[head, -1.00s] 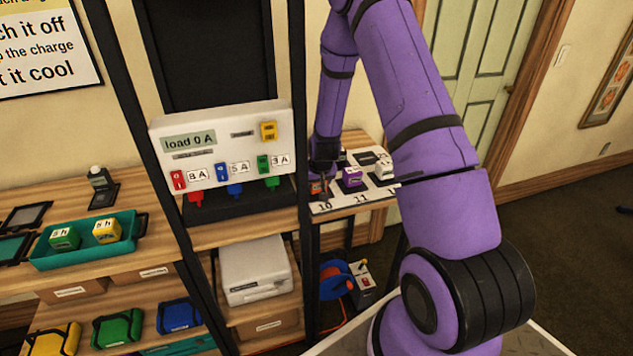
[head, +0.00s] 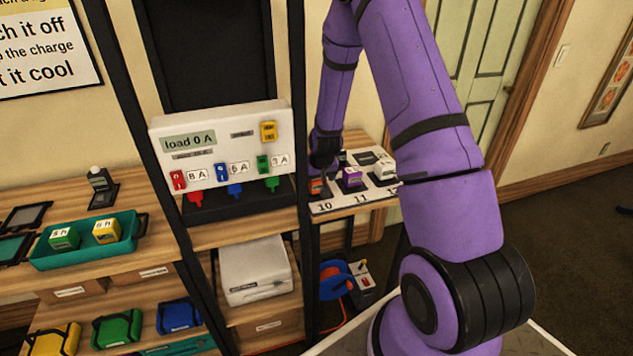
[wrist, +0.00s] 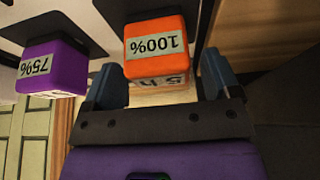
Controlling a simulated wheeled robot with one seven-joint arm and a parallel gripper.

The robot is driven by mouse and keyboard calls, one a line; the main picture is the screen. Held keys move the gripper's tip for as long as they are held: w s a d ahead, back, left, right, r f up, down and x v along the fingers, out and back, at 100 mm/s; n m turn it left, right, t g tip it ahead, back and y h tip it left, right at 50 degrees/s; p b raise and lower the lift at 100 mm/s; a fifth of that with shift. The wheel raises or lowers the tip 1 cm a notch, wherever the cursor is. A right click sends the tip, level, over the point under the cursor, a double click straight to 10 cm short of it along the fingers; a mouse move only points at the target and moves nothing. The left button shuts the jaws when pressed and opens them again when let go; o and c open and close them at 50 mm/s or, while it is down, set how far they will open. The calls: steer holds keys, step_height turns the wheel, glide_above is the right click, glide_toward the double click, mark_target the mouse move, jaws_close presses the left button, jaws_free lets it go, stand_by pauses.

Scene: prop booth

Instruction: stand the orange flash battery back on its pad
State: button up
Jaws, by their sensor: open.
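The orange flash battery (head: 316,187) stands upright at the spot marked 10 on the white board in the head view. In the wrist view the orange battery (wrist: 155,47), labelled 100%, appears upside down with a dark pad (wrist: 142,17) at its base. My gripper (head: 322,172) is just above it in the head view. In the wrist view my open gripper (wrist: 162,78) has one finger on each side near the battery's top, with visible gaps. Part of the battery and its pad is hidden by the gripper in the head view.
A purple battery (head: 352,178), labelled 75% in the wrist view, stands close beside it at 11. A white battery (head: 384,170) stands further right. A black rack post (head: 304,120) rises just left. The load panel (head: 222,145) is beyond that post.

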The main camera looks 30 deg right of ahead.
steer(key=v, duration=0.9)
steer(key=shift+r, duration=0.25)
steer(key=shift+s, duration=0.25)
